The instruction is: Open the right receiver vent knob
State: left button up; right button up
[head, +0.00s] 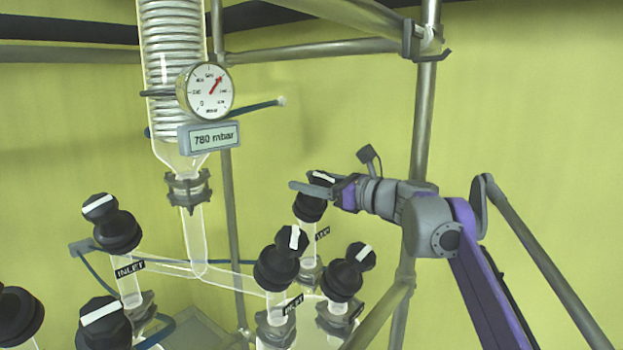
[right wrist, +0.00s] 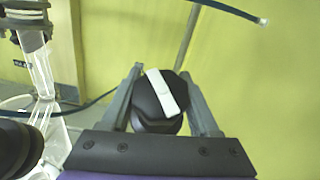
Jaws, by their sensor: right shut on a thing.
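The vent knob (head: 309,207) is black with a white bar on top and stands on a glass neck at the back right of the knob group. A small black label beside it is too small to read. My right gripper (head: 308,187) comes in from the right at its top and is shut on it. In the right wrist view the knob (right wrist: 151,112) sits between the two grey fingers of the gripper (right wrist: 162,72), its white bar slightly tilted. My left gripper is not in view.
Other black knobs with white bars stand close by: one in front (head: 277,266), one at front right (head: 342,280), one at left (head: 117,233) by an INLET label. A gauge (head: 206,90) and a 780 mbar display (head: 209,137) hang at upper left. Metal frame poles (head: 424,130) stand behind my arm.

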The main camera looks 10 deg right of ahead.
jog(key=shift+s+n+g+y, duration=0.1)
jog(key=shift+n+g+y, duration=0.3)
jog(key=shift+n+y, duration=0.15)
jog(key=o, duration=1.4)
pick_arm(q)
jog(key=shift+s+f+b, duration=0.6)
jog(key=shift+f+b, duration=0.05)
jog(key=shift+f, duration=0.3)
pick_arm(e)
jog(key=shift+v, duration=5.35)
jog(key=shift+c, duration=0.2)
